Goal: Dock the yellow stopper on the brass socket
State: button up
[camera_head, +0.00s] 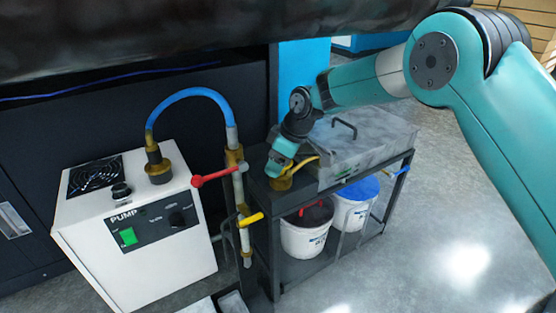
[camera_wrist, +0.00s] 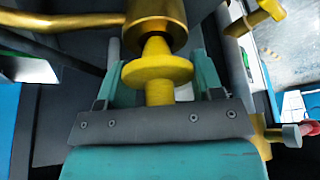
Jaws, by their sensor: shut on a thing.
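The yellow stopper (camera_wrist: 158,72) shows in the wrist view, with a wide flange, a stem toward my gripper and a tapered tip. My gripper (camera_wrist: 157,84) is shut on the stopper, a teal finger on either side of it. The brass socket (camera_wrist: 157,22) is straight ahead of the stopper, its mouth facing it. The tip is at the mouth and overlaps it in view; I cannot tell how deep it is. In the head view my gripper (camera_head: 279,165) is low at the bench's left end, beside the brass socket (camera_head: 281,184). The stopper cannot be made out there.
A white pump box (camera_head: 140,235) with a blue hose (camera_head: 190,92) stands to the left. An upright pipe with a red lever (camera_head: 211,177) and a yellow handle (camera_head: 251,219) is close left of my gripper. A grey lidded case (camera_head: 365,145) lies on the bench to the right.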

jog(key=shift+f, duration=0.65)
